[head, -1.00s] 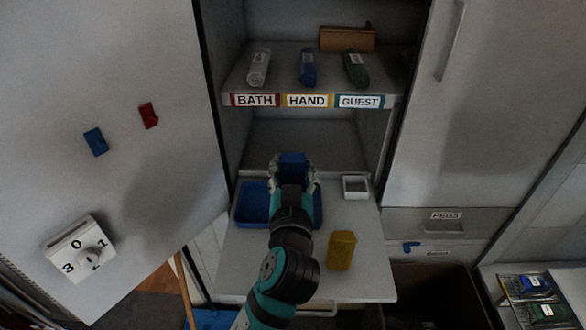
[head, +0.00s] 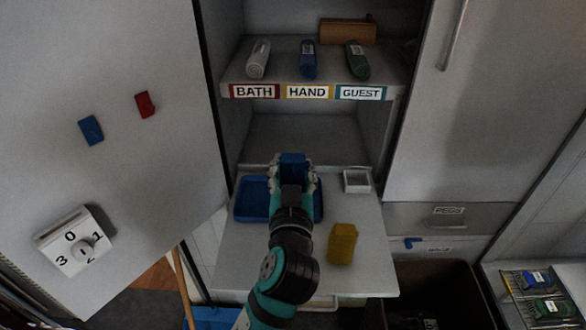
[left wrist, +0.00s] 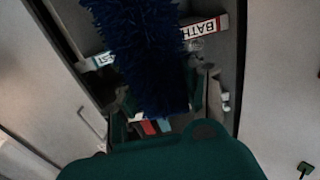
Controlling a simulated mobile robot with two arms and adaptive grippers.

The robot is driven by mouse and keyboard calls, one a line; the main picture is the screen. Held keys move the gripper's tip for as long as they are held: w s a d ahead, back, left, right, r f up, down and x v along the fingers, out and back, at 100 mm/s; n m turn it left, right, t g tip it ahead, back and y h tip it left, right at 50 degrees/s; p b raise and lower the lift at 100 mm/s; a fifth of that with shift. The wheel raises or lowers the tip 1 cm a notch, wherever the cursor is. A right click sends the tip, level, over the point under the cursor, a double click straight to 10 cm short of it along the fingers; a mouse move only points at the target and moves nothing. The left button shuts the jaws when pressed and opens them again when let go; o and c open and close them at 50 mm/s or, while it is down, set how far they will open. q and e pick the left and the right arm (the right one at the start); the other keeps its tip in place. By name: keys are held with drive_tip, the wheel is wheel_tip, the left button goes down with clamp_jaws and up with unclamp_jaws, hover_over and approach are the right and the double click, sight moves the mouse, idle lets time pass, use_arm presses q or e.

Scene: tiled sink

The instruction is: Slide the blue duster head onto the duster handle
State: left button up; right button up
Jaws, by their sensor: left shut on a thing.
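My left gripper (head: 293,177) is shut on the blue duster head (head: 293,161) above the pull-out shelf, in front of the open cupboard. In the left wrist view the duster head (left wrist: 145,50) is a dark blue, bristly piece reaching away from the gripper. The gripper and arm hide part of it in the head view. I cannot make out the duster handle for certain. My right gripper is not in view.
A blue tray (head: 250,203) lies beneath and beside my left gripper. A yellow block (head: 342,244) and a small white box (head: 356,181) stand to its right. Rolled towels lie on the labelled shelf (head: 270,75) above. An open door (head: 120,180) is at left.

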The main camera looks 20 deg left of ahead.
use_arm(q)
drive_tip(key=shift+f+b, duration=3.5)
drive_tip(key=shift+f, duration=0.3)
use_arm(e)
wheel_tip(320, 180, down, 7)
use_arm(q)
drive_tip(key=o, duration=1.2)
drive_tip(key=shift+r, duration=0.1)
